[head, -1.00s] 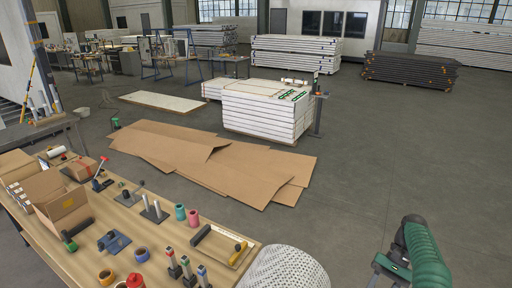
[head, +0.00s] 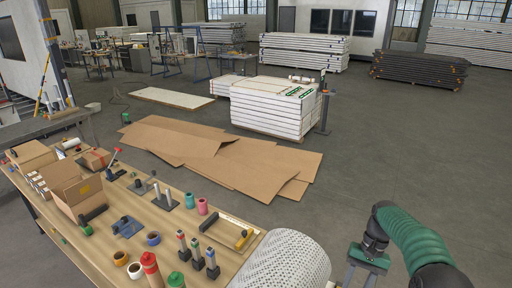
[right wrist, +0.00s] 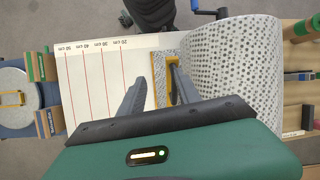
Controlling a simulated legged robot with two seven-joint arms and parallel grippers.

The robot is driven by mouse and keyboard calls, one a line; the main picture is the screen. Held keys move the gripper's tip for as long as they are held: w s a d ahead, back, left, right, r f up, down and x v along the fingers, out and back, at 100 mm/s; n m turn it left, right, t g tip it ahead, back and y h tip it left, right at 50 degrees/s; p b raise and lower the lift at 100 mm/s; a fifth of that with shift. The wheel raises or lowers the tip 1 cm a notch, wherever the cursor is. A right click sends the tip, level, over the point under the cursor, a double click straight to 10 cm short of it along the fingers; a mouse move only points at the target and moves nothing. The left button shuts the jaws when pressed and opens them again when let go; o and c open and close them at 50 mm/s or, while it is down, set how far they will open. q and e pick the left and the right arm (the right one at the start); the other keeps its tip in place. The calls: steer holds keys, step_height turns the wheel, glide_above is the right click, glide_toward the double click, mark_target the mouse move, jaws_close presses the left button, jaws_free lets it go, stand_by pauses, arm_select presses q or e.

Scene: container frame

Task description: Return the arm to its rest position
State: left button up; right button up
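My right arm, with its green forearm (head: 412,238), shows at the lower right of the head view. My right gripper (head: 362,278) points down beside the right end of the workbench, and its fingers run to the bottom edge of the picture. In the right wrist view my right gripper (right wrist: 157,72) has two grey fingers standing apart with nothing held between them. Below them lies a white board with red lines and cm marks (right wrist: 88,70), and a speckled pad with a yellow edge (right wrist: 165,85). My left gripper is not in view.
A dotted white roll (head: 285,262) lies at the workbench's (head: 165,215) right end, left of my right gripper. Tape rolls, clamps and boxes cover the bench. Flat cardboard (head: 225,155) and a white panel stack (head: 272,108) are on the floor beyond. Floor to the right is clear.

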steer(key=s+a+n+t+h, duration=0.1)
steer(key=s+a+n+t, duration=0.15)
steer(key=s, duration=0.35)
steer(key=s+a+n+t+h+b, duration=0.1)
steer(key=s+a+t, duration=0.1)
steer(key=s+a, duration=0.35)
steer(key=s+a+n+t+h, duration=0.1)
steer(key=s+a+t, duration=0.1)
steer(key=s, duration=0.6)
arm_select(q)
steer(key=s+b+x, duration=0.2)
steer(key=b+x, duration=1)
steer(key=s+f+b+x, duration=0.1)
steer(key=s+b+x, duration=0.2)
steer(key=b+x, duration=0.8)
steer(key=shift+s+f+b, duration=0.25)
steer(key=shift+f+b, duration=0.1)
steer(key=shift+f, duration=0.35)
arm_select(e)
step_height(320, 180, down, 23)
steer(key=shift+w+d+f, duration=0.2)
steer(key=shift+w+d, duration=0.05)
steer(key=shift+w, duration=0.1)
